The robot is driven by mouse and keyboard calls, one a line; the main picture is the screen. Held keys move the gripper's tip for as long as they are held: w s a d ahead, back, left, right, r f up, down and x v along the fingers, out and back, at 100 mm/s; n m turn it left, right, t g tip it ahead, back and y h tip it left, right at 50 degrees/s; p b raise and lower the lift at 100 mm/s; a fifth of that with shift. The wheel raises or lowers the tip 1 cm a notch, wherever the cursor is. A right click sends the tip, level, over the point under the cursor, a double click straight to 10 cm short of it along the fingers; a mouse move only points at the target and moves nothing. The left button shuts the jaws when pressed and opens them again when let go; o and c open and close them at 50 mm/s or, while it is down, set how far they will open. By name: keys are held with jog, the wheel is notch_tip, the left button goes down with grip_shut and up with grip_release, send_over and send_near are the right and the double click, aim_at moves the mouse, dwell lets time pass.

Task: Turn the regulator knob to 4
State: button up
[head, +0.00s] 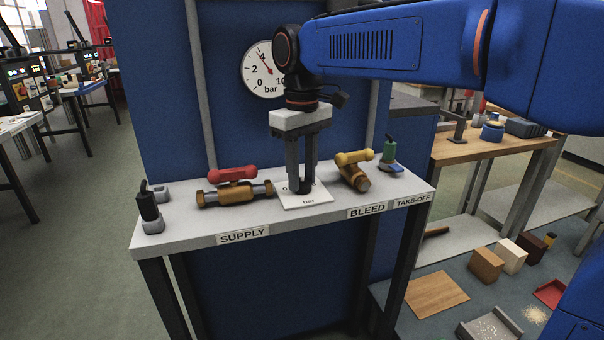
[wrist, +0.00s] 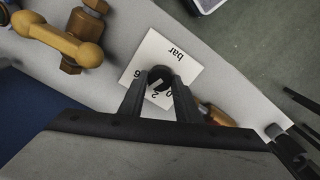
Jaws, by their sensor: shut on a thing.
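The regulator knob (wrist: 160,76) is a small dark round knob on a white scale plate marked in bar. The plate (head: 312,202) lies on the grey bench between the supply and bleed valves. My gripper (head: 300,190) points straight down and is shut on the knob; it also shows in the wrist view (wrist: 160,83). Digits 0, 2 and 6 show in part on the plate in the wrist view; the fingers hide the rest, and I cannot read the knob's setting. The gauge (head: 263,68) on the blue panel is partly covered by my arm; its red needle points to the upper left.
The red-handled supply valve (head: 232,187) stands left of the plate, and the yellow-handled bleed valve (head: 355,170) close on its right. The bench front (head: 300,225) is clear.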

aim_at(302, 180)
dwell(0.4)
jog(key=o, duration=1.1)
jog(key=shift+c, duration=0.2)
jog(key=shift+r, duration=0.1)
notch_tip(302, 180, up, 17)
jog(key=shift+r, duration=0.15)
jog(key=s+d+f+m+t, duration=0.1)
jog(key=s+d+f+m, duration=0.1)
jog(key=s+d+f, duration=0.35)
jog(key=s+d+f+m+t, duration=0.1)
jog(key=s+d+f+m, duration=0.1)
jog(key=d+f, duration=0.7)
jog(key=s+d+f+m+t, duration=0.1)
jog(key=s+d+f+m, duration=0.1)
jog(key=s+d+f, duration=0.4)
jog(key=s+d+f+m+t, duration=0.1)
jog(key=s+d+f, duration=0.5)
jog(key=f, duration=0.8)
jog(key=shift+s+d+m+t, duration=0.3)
jog(key=shift+s+m+t, duration=0.1)
jog(key=shift+s+m, duration=0.35)
